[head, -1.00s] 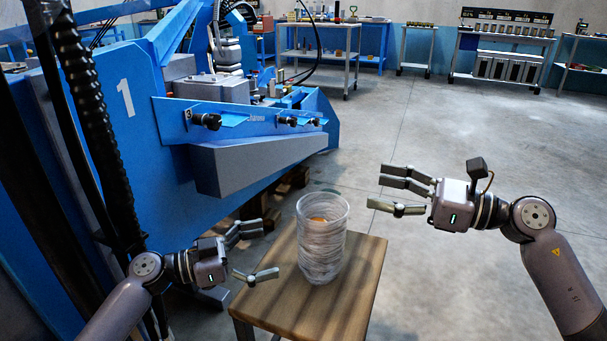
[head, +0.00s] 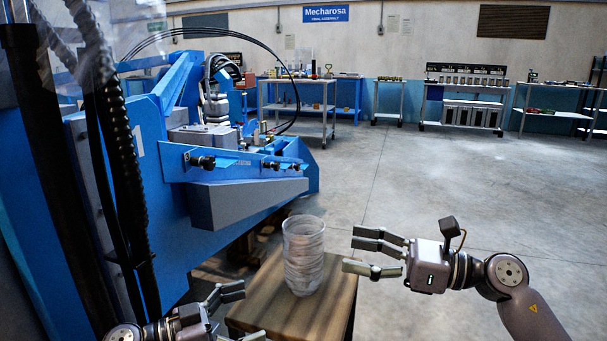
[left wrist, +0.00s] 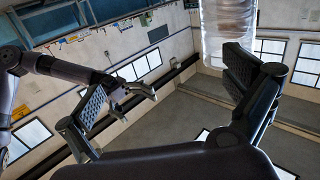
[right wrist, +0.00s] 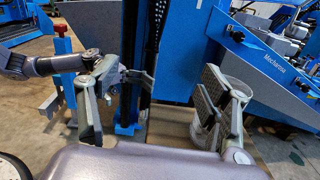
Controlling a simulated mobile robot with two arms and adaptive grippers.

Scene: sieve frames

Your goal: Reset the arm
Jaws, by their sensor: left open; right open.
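A clear cylindrical container (head: 303,258) with a stack of pale rings stands upright on a small wooden table (head: 335,310). My left gripper (head: 250,312) is open and empty, left of the container and apart from it, low in the head view. In the left wrist view, the container (left wrist: 214,30) shows at the top, behind one finger. My right gripper (head: 350,252) is open and empty, to the right of the container with a gap between them. In the right wrist view, a finger partly hides the container (right wrist: 197,134).
A large blue machine (head: 170,230) fills the left side, with its grey beam (head: 245,203) reaching behind the container. A shelf trolley (head: 300,105) and racks (head: 465,100) stand along the far wall. The concrete floor (head: 440,185) at right is clear.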

